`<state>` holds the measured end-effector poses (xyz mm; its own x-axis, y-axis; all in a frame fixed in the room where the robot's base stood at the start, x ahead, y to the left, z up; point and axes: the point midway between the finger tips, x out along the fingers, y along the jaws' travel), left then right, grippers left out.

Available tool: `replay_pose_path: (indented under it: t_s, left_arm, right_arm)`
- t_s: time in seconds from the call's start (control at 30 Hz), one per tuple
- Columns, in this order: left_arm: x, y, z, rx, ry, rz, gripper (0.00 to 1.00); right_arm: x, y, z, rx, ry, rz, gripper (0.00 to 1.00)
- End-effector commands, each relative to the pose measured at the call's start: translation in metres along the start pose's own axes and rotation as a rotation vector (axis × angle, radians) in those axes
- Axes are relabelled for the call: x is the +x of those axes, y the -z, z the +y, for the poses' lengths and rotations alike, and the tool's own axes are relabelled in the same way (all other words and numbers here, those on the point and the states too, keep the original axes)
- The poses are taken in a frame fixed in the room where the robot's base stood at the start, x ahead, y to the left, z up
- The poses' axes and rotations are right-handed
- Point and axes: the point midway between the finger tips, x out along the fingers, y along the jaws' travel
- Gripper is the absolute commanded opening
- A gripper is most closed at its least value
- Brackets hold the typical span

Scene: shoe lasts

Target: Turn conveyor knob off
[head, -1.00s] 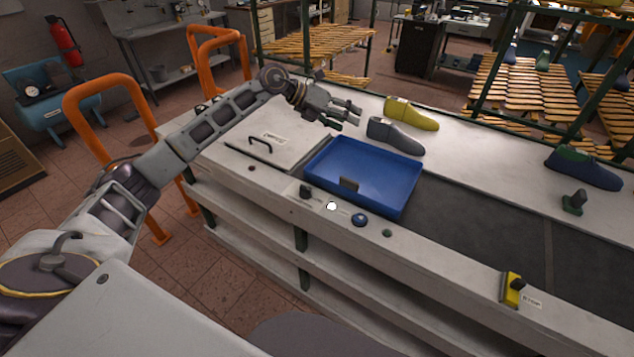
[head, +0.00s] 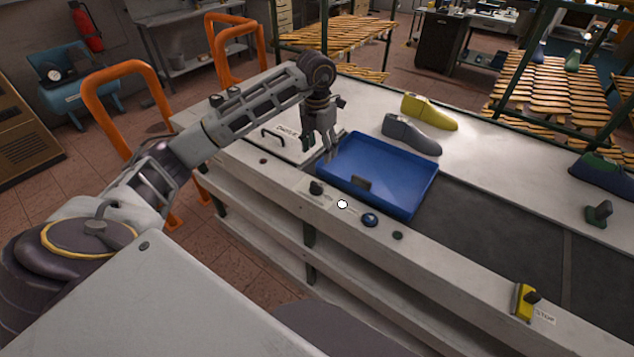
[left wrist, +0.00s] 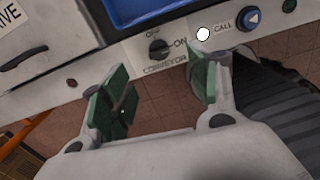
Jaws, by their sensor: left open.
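The black conveyor knob (head: 316,187) sits on the front rail of the conveyor table, left of a white button. It shows near the top middle of the left wrist view (left wrist: 159,48), between the labels OFF and ON, with CONVEYOR printed below it. Its pointer direction is hard to tell. My left gripper (head: 319,158) points down above the table near the blue tray's left corner, behind the knob. In the left wrist view its green-padded fingers (left wrist: 160,92) are spread apart and empty, with the knob beyond the gap between them. My right gripper is not in view.
A blue tray (head: 408,207) lies behind the knob. A white button (head: 342,204), a blue call button (head: 369,220) and a yellow stop switch (head: 522,301) line the rail to the right. A grey last (head: 411,134) and a yellow last (head: 430,111) lie behind the tray.

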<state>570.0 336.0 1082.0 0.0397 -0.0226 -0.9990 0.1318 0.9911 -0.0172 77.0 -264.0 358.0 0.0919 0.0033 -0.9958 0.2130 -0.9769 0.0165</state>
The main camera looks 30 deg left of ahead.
Motion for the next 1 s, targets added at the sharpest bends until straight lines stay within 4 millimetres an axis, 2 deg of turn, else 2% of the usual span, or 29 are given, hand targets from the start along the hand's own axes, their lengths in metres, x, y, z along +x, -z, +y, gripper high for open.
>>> replay_pose_path:
  t_s: [0.13, 0.67, 1.0]
  left_arm:
    - [0.0, 0.01, 0.005, -0.039, -0.021, 0.046, 0.61]
    - [0.002, 0.009, 0.004, -0.054, -0.018, 0.042, 0.61]
    - [0.026, 0.011, 0.004, -0.054, -0.017, 0.044, 0.61]
  right_arm:
    - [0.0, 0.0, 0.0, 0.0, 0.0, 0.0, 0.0]
    - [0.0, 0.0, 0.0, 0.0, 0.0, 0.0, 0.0]
    - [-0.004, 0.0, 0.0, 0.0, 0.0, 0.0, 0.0]
